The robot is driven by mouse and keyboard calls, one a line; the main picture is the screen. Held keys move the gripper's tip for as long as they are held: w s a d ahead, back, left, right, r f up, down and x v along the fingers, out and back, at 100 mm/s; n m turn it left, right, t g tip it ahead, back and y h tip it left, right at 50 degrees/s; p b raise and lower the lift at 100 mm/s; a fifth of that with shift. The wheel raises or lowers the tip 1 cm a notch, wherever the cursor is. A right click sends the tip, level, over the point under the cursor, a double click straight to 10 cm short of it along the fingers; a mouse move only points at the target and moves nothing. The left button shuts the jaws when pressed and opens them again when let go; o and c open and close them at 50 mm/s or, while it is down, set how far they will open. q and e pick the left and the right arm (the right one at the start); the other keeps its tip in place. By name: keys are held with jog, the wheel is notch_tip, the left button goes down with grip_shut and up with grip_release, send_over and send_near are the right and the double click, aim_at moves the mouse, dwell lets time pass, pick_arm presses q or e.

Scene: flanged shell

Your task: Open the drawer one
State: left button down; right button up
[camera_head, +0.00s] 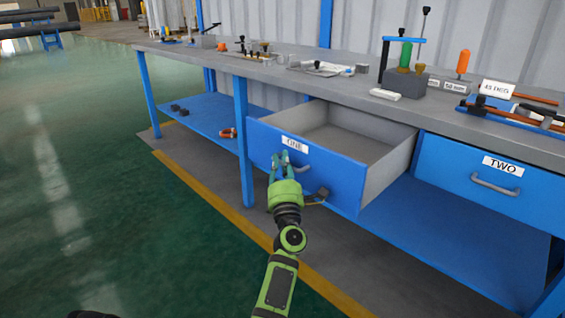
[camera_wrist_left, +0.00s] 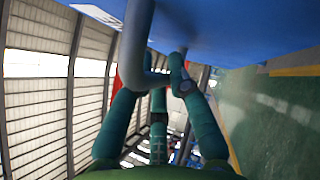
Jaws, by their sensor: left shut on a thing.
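Drawer one (camera_head: 335,180) is a blue-fronted drawer with grey inner walls and a white label reading ONE (camera_head: 294,144). It stands pulled far out from under the workbench, and its inside looks empty. My left gripper (camera_head: 281,160) is at the drawer front, shut on the grey bar handle (camera_head: 300,167). In the left wrist view the teal fingers (camera_wrist_left: 160,82) close around the grey handle (camera_wrist_left: 135,45), with the blue drawer front (camera_wrist_left: 235,25) beyond. The right gripper does not show.
The grey workbench top (camera_head: 340,85) carries many tools and blocks. Drawer two (camera_head: 490,180) is shut at the right. A blue lower shelf (camera_head: 410,235) runs beneath, and a blue leg (camera_head: 243,150) stands left of drawer one. The green floor (camera_head: 90,190) at left is clear.

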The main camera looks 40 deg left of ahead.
pick_arm(q)
jog(key=c, duration=1.4)
grip_release()
jog(key=shift+d, duration=0.1)
jog(key=v, duration=1.2)
